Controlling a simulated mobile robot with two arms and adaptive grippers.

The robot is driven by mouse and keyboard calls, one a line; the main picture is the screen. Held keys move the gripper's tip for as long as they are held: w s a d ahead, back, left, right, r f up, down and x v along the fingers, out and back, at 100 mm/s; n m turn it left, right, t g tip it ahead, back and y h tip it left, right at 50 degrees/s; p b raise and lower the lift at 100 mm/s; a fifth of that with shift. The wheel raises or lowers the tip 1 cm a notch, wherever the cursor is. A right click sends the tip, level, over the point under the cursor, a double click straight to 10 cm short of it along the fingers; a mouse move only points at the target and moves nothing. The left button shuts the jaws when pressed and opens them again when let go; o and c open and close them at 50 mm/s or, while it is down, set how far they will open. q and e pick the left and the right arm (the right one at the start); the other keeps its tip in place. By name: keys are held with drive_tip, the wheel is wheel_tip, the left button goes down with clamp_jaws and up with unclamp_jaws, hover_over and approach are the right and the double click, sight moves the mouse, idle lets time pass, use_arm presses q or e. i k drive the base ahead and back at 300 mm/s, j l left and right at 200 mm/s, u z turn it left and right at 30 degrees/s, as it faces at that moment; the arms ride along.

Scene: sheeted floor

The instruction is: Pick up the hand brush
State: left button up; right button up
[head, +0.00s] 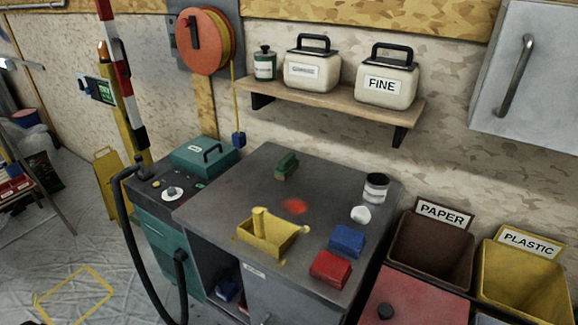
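A small green block-like item (288,162) with a brownish lower side lies at the back of the grey worktop (225,195). It may be the hand brush, but it is too small to tell for sure. A yellow scoop-like tray (268,236) with an upright stub sits near the worktop's front edge. Neither of my grippers is in view.
A blue block (347,240), a red block (331,269), a white lump (360,214) and a dark-and-white can (376,187) stand on the worktop's right side. A shelf (330,101) overhangs behind. Paper (432,245) and plastic (525,280) bins stand right.

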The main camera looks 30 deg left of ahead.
sight(287, 166)
drive_tip(key=z, duration=0.5)
drive_tip(key=k+j+z, duration=0.1)
drive_tip(key=j+z, duration=0.2)
drive_tip(key=j, duration=0.15)
drive_tip(key=k+j+z, duration=0.1)
drive_tip(key=j+z, duration=0.2)
drive_tip(key=k+j+z, duration=0.15)
drive_tip(key=j+z, duration=0.15)
drive_tip(key=j, duration=0.2)
drive_tip(key=k+j+z, duration=0.25)
drive_tip(key=i+j, duration=0.05)
drive_tip(key=j, duration=0.1)
